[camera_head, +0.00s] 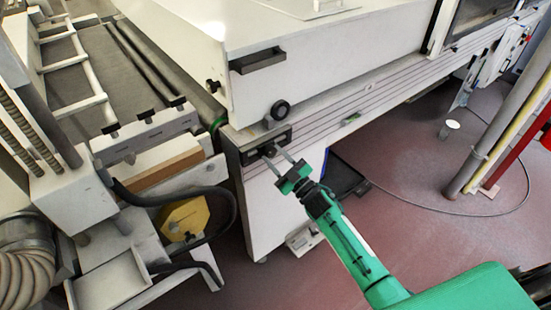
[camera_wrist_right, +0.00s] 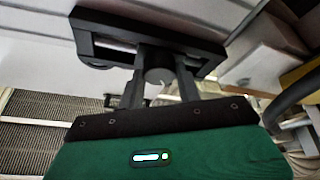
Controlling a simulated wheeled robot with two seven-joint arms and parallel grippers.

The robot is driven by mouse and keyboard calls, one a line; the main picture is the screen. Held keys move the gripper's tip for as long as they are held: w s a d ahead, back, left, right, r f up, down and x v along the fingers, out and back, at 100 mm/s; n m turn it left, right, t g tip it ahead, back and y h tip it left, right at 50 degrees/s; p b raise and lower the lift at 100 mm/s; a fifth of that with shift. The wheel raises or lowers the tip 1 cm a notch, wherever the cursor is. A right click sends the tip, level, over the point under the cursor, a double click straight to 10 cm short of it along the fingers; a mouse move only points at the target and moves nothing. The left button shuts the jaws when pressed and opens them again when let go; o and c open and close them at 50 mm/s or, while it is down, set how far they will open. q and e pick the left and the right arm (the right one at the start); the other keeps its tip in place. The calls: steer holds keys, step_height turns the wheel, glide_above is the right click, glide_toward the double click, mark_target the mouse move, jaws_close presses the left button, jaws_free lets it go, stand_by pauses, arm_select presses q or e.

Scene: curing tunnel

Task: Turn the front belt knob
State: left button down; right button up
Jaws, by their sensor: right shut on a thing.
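In the head view this dark frame (camera_head: 248,155) is on the machine's front corner, and the knob is too small there to make out clearly. My right gripper (camera_head: 274,154) reaches up to the frame from the lower right. Its two fingers are on either side of the knob, shut on it, and hide part of it. My left gripper is not in view.
A black round knob (camera_head: 280,110) and a dark handle (camera_head: 258,60) are on the white machine just above. A black hose (camera_head: 180,198) and a yellow part (camera_head: 185,217) are lower left.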

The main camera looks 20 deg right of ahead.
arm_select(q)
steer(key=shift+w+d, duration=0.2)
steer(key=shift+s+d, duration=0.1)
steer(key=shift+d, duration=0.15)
arm_select(e)
steer(key=o, duration=1)
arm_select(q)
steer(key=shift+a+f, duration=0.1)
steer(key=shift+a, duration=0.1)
arm_select(e)
steer(key=shift+s+d+f, duration=0.15)
steer(key=shift+s+f, duration=0.1)
steer(key=shift+s, duration=0.05)
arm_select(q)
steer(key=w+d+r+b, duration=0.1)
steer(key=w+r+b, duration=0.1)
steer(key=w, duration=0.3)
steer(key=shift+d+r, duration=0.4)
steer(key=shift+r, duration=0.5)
arm_select(e)
steer(key=v, duration=1.3)
steer(key=shift+r, duration=0.1)
